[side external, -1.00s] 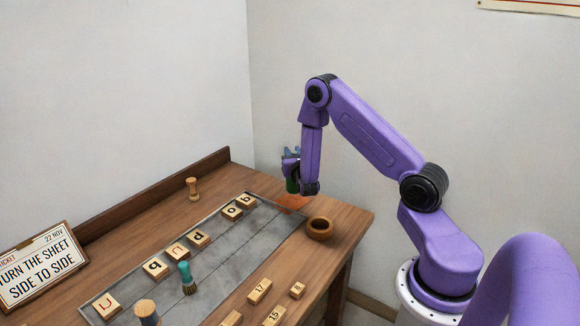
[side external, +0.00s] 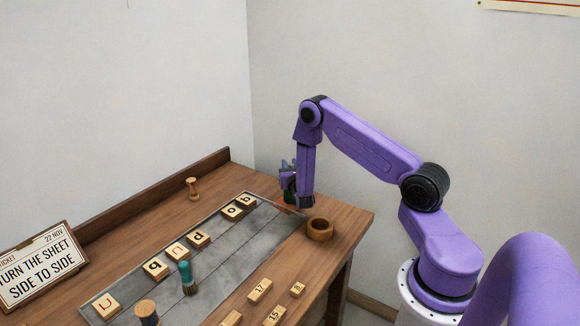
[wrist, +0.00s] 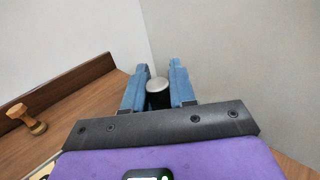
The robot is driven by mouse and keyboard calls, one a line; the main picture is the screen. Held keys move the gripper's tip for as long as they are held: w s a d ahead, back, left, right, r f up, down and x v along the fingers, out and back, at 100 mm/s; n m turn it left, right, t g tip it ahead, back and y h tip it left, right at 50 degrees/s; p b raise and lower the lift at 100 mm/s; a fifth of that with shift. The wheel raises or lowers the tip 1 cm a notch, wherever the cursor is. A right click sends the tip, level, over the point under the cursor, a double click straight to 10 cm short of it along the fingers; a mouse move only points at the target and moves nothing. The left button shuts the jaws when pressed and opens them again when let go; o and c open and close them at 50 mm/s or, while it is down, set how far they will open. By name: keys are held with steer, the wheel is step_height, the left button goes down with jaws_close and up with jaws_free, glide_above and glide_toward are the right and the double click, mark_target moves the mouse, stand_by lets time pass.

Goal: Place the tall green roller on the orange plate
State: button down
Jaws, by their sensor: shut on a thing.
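My gripper (side external: 288,182) is low over the far right end of the table in the side view, partly hidden behind my own arm. It is shut on the green roller (side external: 289,197), of which only a dark green part shows. In the wrist view the roller's pale round top (wrist: 157,85) sits between the two blue fingers (wrist: 158,88). A small bit of the orange plate (side external: 291,210) shows just below the roller; most of it is hidden. I cannot tell whether the roller touches the plate.
A wooden bowl (side external: 319,229) stands close to my gripper on the right. A grey slab (side external: 228,250) carries several letter blocks and a teal brush (side external: 187,279). A wooden stamp (side external: 192,188) stands at the back, also in the wrist view (wrist: 27,119). Numbered blocks (side external: 260,290) lie in front.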

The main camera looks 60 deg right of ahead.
steer(key=c, duration=0.9)
jaws_free()
steer(key=shift+f, duration=0.1)
steer(key=shift+s+a, duration=0.15)
steer(key=shift+a, duration=0.05)
steer(key=v, duration=1.1)
steer(key=s+a+r+m+g+h, duration=0.3)
steer(key=s+a+r+m+g, duration=0.2)
steer(key=s+r+m+g, duration=0.5)
steer(key=s+a+r+m+g+y, duration=0.1)
steer(key=s+a+y, duration=0.4)
steer(key=s+a, duration=0.1)
steer(key=s+a+r+m+y, duration=0.1)
steer(key=s+a+m+y, duration=0.1)
steer(key=s+a+y, duration=0.3)
steer(key=s+a+r+m+g+y, duration=0.1)
steer(key=s+a+y, duration=0.5)
steer(key=s+a, duration=0.2)
steer(key=shift+a+r+g, duration=0.2)
steer(key=shift+a+g, duration=0.1)
steer(key=shift+a, duration=0.45)
